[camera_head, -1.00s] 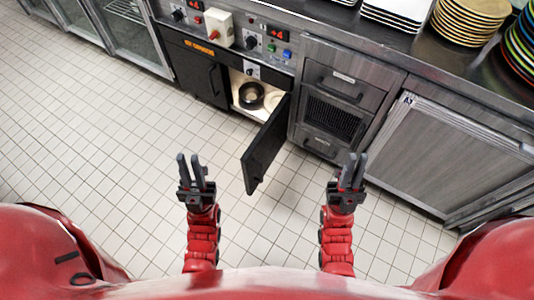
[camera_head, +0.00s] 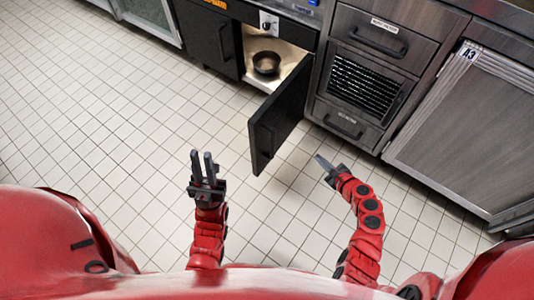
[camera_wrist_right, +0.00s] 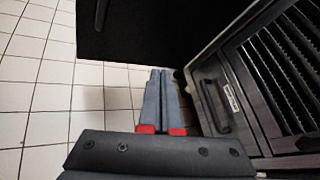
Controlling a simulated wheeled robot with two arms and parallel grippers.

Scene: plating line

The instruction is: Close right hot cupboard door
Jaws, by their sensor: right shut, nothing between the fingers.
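The right hot cupboard door (camera_head: 279,118) is black and stands open, swung out from the cupboard into the room. It also shows in the right wrist view (camera_wrist_right: 150,25), across the top, ahead of the fingers. The open cupboard (camera_head: 284,50) has a pale interior with a dark round pan (camera_head: 266,63) in it. My right gripper (camera_head: 320,159) is shut and empty, to the right of the door and apart from it; its closed fingers also show in the right wrist view (camera_wrist_right: 162,98). My left gripper (camera_head: 203,163) is open and empty over the floor, left of the door.
The left cupboard door (camera_head: 209,42) is black and shut. A steel drawer unit (camera_head: 362,80) with a dark grille stands right of the opening, and a steel cabinet marked A3 (camera_head: 462,130) stands further right. The tiled floor (camera_head: 120,130) is clear.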

